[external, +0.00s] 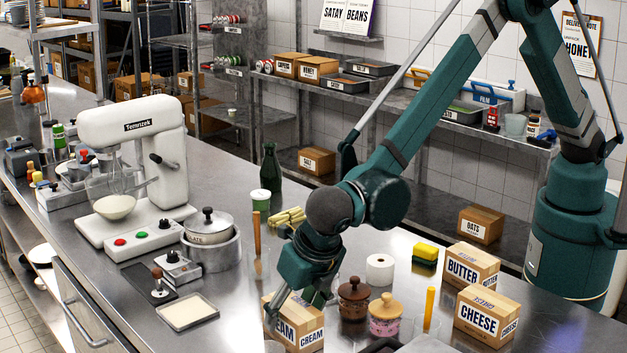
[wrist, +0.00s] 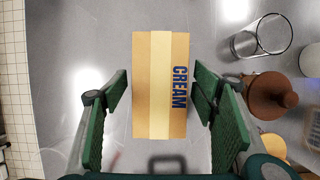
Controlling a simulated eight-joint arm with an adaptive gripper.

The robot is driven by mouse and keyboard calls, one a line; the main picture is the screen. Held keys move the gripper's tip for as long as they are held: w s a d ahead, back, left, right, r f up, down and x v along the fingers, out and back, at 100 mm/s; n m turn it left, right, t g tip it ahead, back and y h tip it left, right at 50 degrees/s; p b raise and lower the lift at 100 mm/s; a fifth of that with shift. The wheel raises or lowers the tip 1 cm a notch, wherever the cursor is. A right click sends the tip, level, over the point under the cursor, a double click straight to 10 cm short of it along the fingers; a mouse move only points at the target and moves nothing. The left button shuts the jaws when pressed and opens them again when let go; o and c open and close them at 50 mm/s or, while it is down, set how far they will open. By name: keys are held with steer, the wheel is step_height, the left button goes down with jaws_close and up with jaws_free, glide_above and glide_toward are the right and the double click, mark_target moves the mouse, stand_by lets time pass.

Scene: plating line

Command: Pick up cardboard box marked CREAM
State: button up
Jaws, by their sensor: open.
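The cardboard box marked CREAM (external: 306,331) stands on the steel counter near the front edge, below my gripper (external: 300,308). In the wrist view the CREAM box (wrist: 160,85) shows from above, with a pale tape strip down its middle and blue letters along its right side. My gripper (wrist: 160,100) is open, with one green finger on each side of the box. A gap shows between each finger and the box. In the external view my gripper hides part of the box's top.
A clear glass (wrist: 262,37) and a brown lidded jar (wrist: 268,95) stand right of the box in the wrist view. BUTTER (external: 468,272) and CHEESE (external: 485,318) boxes stand farther right in the external view. A pale square tray (external: 187,312) lies to the left.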

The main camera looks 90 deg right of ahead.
stand_by(0.5)
steer(key=c, duration=1.3)
steer(key=shift+r, duration=0.2)
steer(key=shift+r+p, duration=0.1)
steer(key=shift+p, duration=0.35)
step_height(320, 180, up, 10)
steer(key=shift+f+b, duration=0.1)
steer(key=shift+b, duration=0.25)
